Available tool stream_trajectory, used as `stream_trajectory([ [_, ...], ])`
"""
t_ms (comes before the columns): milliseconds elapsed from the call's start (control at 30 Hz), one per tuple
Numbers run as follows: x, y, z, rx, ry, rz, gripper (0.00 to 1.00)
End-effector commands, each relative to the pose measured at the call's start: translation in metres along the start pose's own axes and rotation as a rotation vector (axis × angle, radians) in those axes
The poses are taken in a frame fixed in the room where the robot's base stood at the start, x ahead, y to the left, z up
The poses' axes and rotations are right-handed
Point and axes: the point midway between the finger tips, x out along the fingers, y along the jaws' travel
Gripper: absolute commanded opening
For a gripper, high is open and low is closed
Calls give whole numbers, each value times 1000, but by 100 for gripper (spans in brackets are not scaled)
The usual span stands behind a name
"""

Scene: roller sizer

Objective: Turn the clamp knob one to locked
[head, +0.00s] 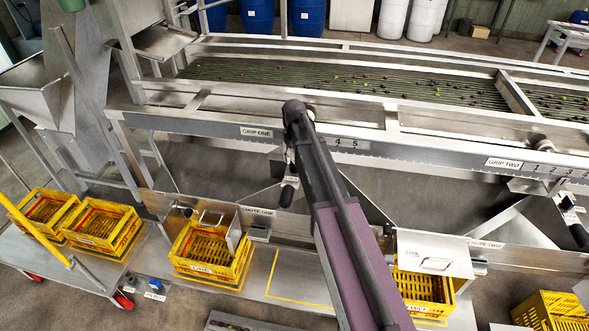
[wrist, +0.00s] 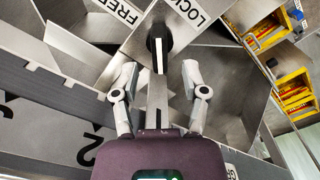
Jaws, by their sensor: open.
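The clamp knob (wrist: 152,44) is black with a white line on it, in the top middle of the wrist view. It sits on a metal plate with a FREE label (wrist: 127,14) at its upper left and a partly cut off LOCK… label (wrist: 188,10) at its upper right. The white line runs nearly upright in the picture. My gripper (wrist: 159,69) is open, its two fingers apart on either side below the knob, with no contact visible. In the head view my arm covers the area near the GRIP ONE label (head: 257,133).
A numbered scale rail (wrist: 50,110) runs along the left of the wrist view. Slanted metal chute plates (wrist: 238,85) and yellow crates (wrist: 290,65) lie to the right. In the head view the roller bed (head: 250,78) stands behind my arm, with crates (head: 185,250) below.

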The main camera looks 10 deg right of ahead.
Motion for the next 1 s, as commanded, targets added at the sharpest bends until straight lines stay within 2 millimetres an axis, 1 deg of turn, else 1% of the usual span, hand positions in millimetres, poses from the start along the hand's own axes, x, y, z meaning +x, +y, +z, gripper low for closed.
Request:
stream_trajectory([
  [33, 8, 0, 0, 0, 0, 0, 57],
  [400, 32, 0, 0, 0, 0, 0, 57],
  [600, 38, 0, 0, 0, 0, 0, 57],
  [967, 38, 0, 0, 0, 0, 0, 57],
  [1000, 38, 0, 0, 0, 0, 0, 54],
])
